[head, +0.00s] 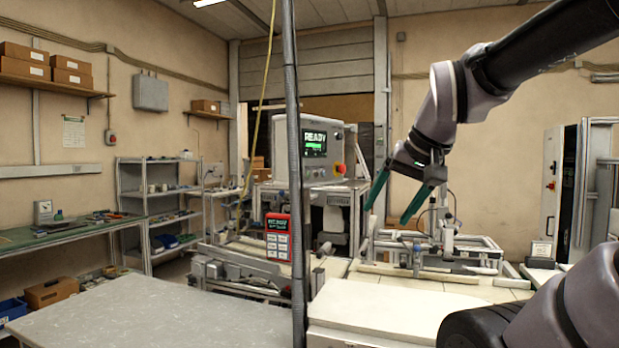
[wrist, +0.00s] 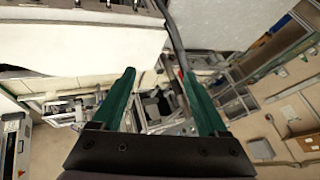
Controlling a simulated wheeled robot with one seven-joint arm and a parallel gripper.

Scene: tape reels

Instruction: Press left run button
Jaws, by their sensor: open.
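A grey control box (head: 325,152) with a lit screen reading READY stands at the centre of the head view. It has a red knob (head: 339,168) on yellow at its lower right; small controls under the screen are too small to read. A red panel (head: 277,237) with a small screen and several pale keys is lower left of it. I cannot tell which control is the left run button. My gripper (head: 388,213) has green fingers, spread and empty, pointing down to the right of the box and apart from it. In the wrist view my gripper (wrist: 158,75) has nothing between its fingers.
A dark vertical pole (head: 294,200) with a yellow cable crosses the head view in front of the machine. A pale table (head: 150,315) lies at the front left. A metal frame (head: 440,250) stands below my gripper. Shelves (head: 165,205) stand at the back left.

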